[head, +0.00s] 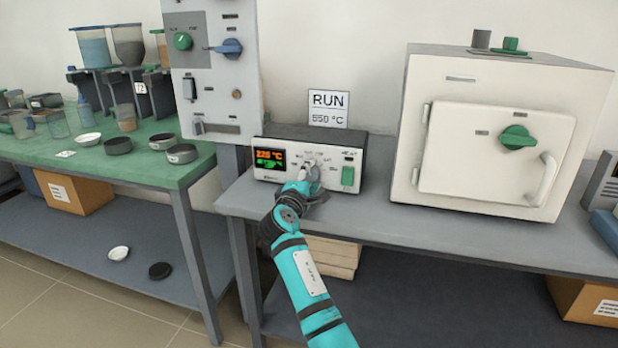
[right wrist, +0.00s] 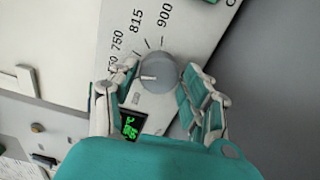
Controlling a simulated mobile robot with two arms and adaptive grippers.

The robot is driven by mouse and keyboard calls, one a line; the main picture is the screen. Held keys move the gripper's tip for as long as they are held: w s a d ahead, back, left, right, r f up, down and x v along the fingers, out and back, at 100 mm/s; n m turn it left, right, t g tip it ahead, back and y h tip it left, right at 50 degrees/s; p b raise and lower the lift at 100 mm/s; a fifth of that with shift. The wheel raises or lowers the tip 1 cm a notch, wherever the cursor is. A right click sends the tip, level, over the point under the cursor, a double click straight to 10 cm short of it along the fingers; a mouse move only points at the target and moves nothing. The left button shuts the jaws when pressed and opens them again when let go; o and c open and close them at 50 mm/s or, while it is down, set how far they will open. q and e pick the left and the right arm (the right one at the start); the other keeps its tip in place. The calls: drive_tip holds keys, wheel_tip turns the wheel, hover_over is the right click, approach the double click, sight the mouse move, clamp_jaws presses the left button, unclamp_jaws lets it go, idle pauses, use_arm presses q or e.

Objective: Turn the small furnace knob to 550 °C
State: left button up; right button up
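The small furnace controller (head: 265,148) is a dark box with a pale front on the grey bench. Its display (head: 270,158) shows orange digits that look like 225 °C, with green ones below. My right gripper (head: 310,175) is at the knob on its front. In the right wrist view the round grey knob (right wrist: 160,70) sits between the two fingertips (right wrist: 158,74), which appear to touch its sides. Its white pointer mark faces left. The marks 750, 815 and 900 show; lower ones are hidden by a finger. My left gripper is in neither view.
A sign (head: 328,108) behind the controller reads RUN 550 °C. A green switch (head: 348,176) is right of the knob. A large white furnace (head: 470,85) stands to the right, and a tall grey panel (head: 213,100) to the left.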

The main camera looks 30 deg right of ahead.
drive_tip(key=shift+o, duration=1)
drive_tip(key=shift+r, duration=0.1)
drive_tip(key=v, duration=1.2)
